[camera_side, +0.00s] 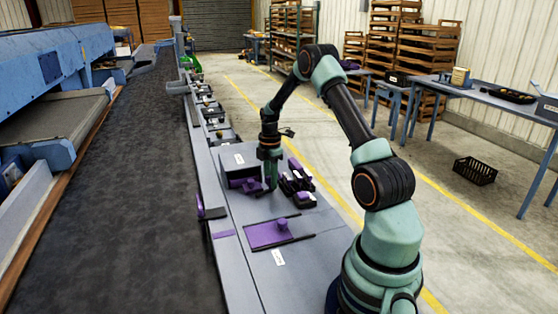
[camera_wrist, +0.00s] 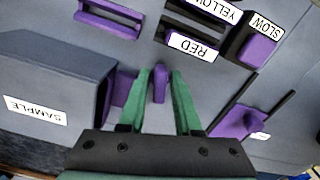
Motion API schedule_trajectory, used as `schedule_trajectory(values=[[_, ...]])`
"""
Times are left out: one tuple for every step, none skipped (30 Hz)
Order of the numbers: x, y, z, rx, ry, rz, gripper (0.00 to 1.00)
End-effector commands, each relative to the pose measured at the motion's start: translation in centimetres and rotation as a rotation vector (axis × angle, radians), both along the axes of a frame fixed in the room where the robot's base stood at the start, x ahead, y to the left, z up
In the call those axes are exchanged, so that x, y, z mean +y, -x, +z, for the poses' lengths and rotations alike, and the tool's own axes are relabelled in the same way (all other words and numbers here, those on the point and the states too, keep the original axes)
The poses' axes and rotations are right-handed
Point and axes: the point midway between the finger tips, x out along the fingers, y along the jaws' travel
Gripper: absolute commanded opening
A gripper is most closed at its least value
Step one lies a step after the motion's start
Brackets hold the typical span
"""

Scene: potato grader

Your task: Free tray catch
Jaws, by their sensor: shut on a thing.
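A grey box labelled SAMPLE (camera_side: 238,157) stands on the bench; it also shows at the left of the wrist view (camera_wrist: 62,92). A small upright purple tab (camera_wrist: 160,84), which looks like the tray catch, stands beside the box. My gripper (camera_wrist: 161,76) points down at it, with its green fingers on either side, and is shut on it. In the side view my gripper (camera_side: 271,186) is low beside the box, and the tab cannot be made out there. A purple part (camera_side: 246,183) shows at the box's near side.
Black and purple controls labelled RED (camera_wrist: 193,46), YELLOW and SLOW (camera_wrist: 258,46) stand close to my gripper. A purple plate with a knob (camera_side: 262,236) lies nearer my base. A dark conveyor belt (camera_side: 120,190) runs left of the bench.

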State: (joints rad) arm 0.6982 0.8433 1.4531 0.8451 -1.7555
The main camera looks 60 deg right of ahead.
Motion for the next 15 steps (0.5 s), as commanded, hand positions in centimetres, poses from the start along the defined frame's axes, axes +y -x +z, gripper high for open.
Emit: schedule_trajectory(values=[[0.0, -0.01, 0.08, 0.0, 0.0, 0.058, 0.0], [-0.01, -0.02, 0.08, 0.0, 0.0, 0.096, 0.0], [-0.01, -0.02, 0.08, 0.0, 0.0, 0.146, 0.0], [-0.01, -0.02, 0.09, 0.0, 0.0, 0.184, 0.0], [-0.02, -0.01, 0.09, 0.0, 0.0, 0.222, 0.0], [-0.01, -0.02, 0.09, 0.0, 0.0, 0.272, 0.0], [-0.02, -0.01, 0.1, 0.0, 0.0, 0.31, 0.0], [-0.02, -0.01, 0.1, 0.0, 0.0, 0.348, 0.0], [-0.02, -0.01, 0.1, 0.0, 0.0, 0.397, 0.0], [-0.02, -0.01, 0.1, 0.0, 0.0, 0.434, 0.0], [-0.02, -0.01, 0.11, 0.0, 0.0, 0.468, 0.0], [-0.02, -0.01, 0.11, 0.0, 0.0, 0.509, 0.0], [-0.02, -0.01, 0.11, 0.0, 0.0, 0.535, 0.0], [-0.01, -0.03, 0.11, 0.0, 0.0, 0.557, 0.0], [-0.01, -0.03, 0.12, 0.0, 0.0, 0.579, 0.0]])
